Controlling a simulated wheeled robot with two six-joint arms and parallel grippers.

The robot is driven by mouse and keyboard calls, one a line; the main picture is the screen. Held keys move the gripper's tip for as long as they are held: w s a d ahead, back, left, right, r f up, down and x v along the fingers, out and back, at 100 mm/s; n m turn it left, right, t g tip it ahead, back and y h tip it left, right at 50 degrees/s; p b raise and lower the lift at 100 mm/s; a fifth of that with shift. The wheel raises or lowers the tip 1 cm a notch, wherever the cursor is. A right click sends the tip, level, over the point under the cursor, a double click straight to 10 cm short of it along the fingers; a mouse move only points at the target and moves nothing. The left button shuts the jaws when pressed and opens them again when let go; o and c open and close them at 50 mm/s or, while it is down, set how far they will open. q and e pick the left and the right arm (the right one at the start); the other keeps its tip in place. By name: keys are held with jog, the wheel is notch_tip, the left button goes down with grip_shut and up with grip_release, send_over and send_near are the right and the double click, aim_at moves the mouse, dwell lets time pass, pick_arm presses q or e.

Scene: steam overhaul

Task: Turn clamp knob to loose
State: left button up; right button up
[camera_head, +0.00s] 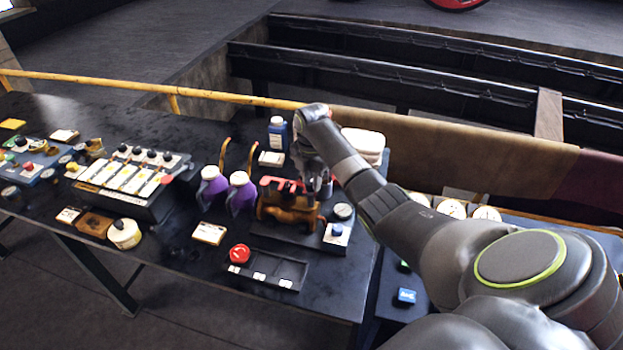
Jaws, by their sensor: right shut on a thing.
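A brass-coloured valve body (287,208) with a red part on top sits in a dark fixture (285,236) on the bench. My right gripper (318,186) reaches down over the right end of this fixture, its fingers pointing downward. It is shut on what appears to be the clamp knob, which the fingers and wrist mostly hide. Which way the knob is turned cannot be seen. A blue button on a pale box (337,233) and a round gauge (343,211) are just right of the fixture. My left gripper is out of view.
Two purple bottles (240,193) stand close left of the fixture, and a blue bottle (278,133) behind it. A tray (268,268) with a red knob (239,253) lies in front. A yellow rail (150,87) runs along the back edge, with a pit beyond.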

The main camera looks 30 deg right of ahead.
jog(key=shift+a, duration=0.1)
dwell(0.3)
jog(key=o, duration=0.7)
